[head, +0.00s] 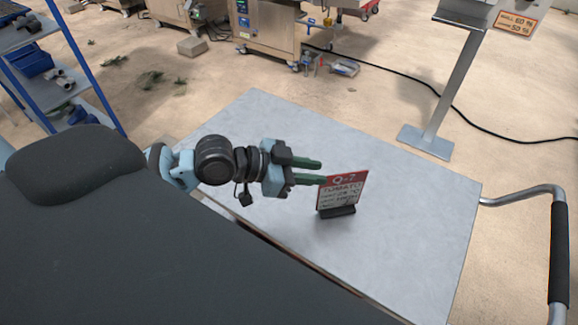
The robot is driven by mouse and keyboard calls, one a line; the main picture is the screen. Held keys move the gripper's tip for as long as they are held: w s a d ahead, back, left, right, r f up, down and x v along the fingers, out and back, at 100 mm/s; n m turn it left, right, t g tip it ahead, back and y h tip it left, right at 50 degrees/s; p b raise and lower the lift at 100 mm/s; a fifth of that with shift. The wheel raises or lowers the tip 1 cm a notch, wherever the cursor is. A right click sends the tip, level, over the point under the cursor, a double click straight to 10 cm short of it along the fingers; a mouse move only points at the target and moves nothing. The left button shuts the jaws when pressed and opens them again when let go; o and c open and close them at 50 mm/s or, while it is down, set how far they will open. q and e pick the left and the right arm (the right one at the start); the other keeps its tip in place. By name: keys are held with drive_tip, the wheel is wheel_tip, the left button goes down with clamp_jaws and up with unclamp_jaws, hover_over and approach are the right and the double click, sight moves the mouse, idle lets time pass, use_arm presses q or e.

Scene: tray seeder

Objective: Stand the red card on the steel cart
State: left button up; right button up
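The fingertips end at the card's upper left edge. The nearer finger overlaps or touches that edge; I cannot tell which. Nothing shows between the fingers. My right gripper is not in view.
The cart's push handle (558,250) with a black grip is at the right. A grey post on a base plate (425,142) stands behind the cart. A blue shelf rack (45,75) is at the left, and steel machines (268,30) are at the back. The cart top around the card is clear.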

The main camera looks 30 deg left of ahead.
use_arm(q)
drive_tip(key=shift+v, duration=2.8)
